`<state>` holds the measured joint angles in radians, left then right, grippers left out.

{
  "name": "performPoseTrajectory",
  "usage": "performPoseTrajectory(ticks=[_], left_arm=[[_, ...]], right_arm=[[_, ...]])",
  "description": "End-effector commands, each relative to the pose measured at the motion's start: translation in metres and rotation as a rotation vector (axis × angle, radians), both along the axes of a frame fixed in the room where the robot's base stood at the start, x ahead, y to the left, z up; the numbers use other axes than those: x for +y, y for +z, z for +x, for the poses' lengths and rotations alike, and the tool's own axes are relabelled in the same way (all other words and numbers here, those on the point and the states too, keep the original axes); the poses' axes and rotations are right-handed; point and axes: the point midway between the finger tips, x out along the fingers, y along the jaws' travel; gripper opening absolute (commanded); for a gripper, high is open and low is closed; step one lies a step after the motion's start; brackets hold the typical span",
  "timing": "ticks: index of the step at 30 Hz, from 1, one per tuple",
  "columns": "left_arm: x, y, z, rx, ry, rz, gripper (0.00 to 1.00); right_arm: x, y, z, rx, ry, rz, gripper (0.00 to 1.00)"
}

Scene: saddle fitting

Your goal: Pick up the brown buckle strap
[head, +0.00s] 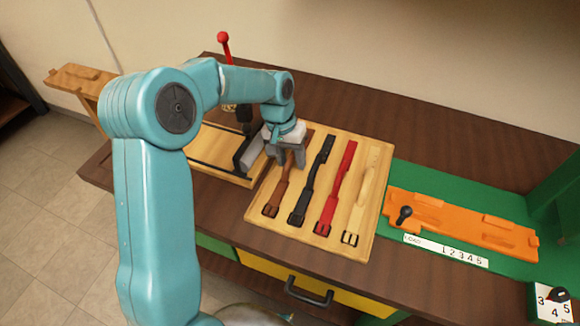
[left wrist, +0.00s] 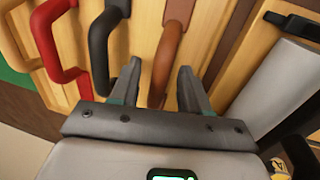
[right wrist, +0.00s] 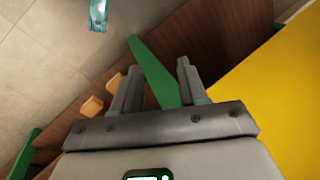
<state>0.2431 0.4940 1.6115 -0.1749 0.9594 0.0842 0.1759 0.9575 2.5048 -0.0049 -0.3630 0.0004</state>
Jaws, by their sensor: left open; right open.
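The brown buckle strap (head: 277,194) lies leftmost on a light wooden board (head: 268,224), its buckle toward the front edge. My left gripper (head: 286,157) is over the strap's far part and hides some of it. In the left wrist view the open left gripper (left wrist: 160,82) has its fingers on either side of the brown strap (left wrist: 166,62), which rises in a raised loop between them. I cannot tell whether the fingers touch it. My right gripper (right wrist: 155,82) is open and empty; it shows only in the right wrist view.
A black strap (head: 313,185), a red strap (head: 336,192) and a cream strap (head: 362,198) lie right of the brown one. An orange fixture (head: 460,228) sits on a green base at right. A red-knobbed lever (head: 224,42) stands behind. A yellow drawer (head: 290,278) is below the tabletop.

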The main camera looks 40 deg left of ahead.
Motion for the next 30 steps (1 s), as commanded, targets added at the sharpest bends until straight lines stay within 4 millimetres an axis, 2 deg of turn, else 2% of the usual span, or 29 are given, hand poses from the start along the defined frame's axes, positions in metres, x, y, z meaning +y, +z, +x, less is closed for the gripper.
performPoseTrajectory(ticks=[7, 8, 9, 12, 23, 26, 30], left_arm=[[0.0, -0.003, 0.0, -0.001, 0.0, 0.0, 0.46], [0.0, -0.003, 0.0, 0.0, 0.0, 0.0, 0.39], [0.0, -0.003, 0.0, 0.0, 0.0, 0.0, 0.26], [0.0, -0.003, 0.0, 0.0, 0.0, 0.0, 0.0], [0.0, 0.001, 0.001, -0.001, 0.0, 0.0, 0.0], [0.0, 0.009, 0.001, -0.004, 0.001, 0.001, 0.0], [0.0, 0.034, 0.002, -0.007, 0.001, 0.001, 0.0]], right_arm=[[0.0, 0.0, 0.0, 0.0, 0.0, 0.0, 0.43], [0.0, 0.0, 0.0, 0.0, 0.0, 0.0, 0.43], [0.0, 0.0, 0.0, 0.0, 0.0, 0.0, 0.43], [0.0, 0.0, 0.0, 0.0, 0.0, 0.0, 0.43], [0.0, 0.0, 0.0, 0.0, 0.0, 0.0, 0.43], [0.0, 0.0, 0.0, 0.0, 0.0, 0.0, 0.43], [0.0, 0.0, 0.0, 0.0, 0.0, 0.0, 0.43]])
